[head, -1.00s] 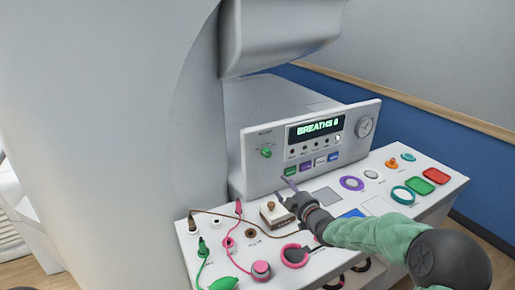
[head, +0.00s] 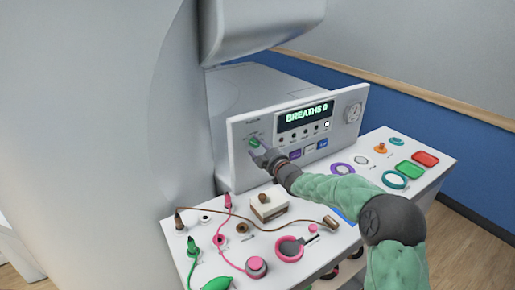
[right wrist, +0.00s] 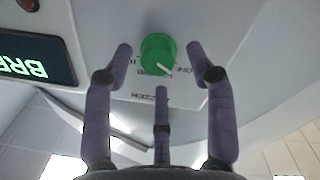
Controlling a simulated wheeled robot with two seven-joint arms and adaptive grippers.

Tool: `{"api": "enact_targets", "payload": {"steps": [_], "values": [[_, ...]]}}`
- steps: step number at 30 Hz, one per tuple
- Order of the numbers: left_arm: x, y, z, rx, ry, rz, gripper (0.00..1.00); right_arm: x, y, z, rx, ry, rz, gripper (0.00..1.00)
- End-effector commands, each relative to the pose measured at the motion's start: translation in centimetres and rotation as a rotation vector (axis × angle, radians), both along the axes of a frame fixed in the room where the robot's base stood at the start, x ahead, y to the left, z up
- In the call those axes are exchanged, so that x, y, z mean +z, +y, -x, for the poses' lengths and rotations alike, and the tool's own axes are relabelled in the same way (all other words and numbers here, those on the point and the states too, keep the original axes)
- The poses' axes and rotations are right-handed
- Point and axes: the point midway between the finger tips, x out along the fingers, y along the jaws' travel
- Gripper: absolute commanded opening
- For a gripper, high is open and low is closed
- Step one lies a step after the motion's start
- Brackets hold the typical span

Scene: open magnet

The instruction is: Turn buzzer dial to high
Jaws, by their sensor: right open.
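The buzzer dial is a green knob (right wrist: 158,53) on the white upright panel (head: 236,165), with a white pointer mark and small lettering around it. The pointer slants down and right in the right wrist view. In the head view the dial (head: 253,142) shows at the panel's left, partly covered by my fingers. My right gripper (head: 262,150) is open in front of the dial. In the right wrist view two purple fingers stand on either side of the dial and a third lies below it, with visible gaps. My left gripper is not in view.
The panel also carries a display (head: 306,114) reading "BREATHS 0", coloured buttons and a round gauge (head: 353,112). A large white machine (head: 90,120) stands at left.

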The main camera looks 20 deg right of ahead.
Motion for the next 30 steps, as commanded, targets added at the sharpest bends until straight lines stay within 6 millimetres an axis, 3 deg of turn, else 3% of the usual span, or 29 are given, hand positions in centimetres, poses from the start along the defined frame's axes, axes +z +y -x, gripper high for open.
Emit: {"api": "enact_targets", "payload": {"steps": [5,14,20,21,30], "values": [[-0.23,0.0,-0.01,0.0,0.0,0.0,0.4,-0.01,0.1,-1.12,0.001,-0.001,0.0,0.56],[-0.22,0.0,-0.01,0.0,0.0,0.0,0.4,0.05,0.11,-1.29,-0.001,-0.001,-0.001,0.56],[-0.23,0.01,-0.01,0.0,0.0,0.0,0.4,0.04,0.13,-1.26,0.001,-0.001,0.0,0.06],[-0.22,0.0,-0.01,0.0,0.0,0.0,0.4,0.06,0.15,-1.27,0.001,-0.001,0.0,0.01],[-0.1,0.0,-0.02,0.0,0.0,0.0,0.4,0.2,0.22,-1.28,0.002,-0.001,-0.015,0.01]]}}
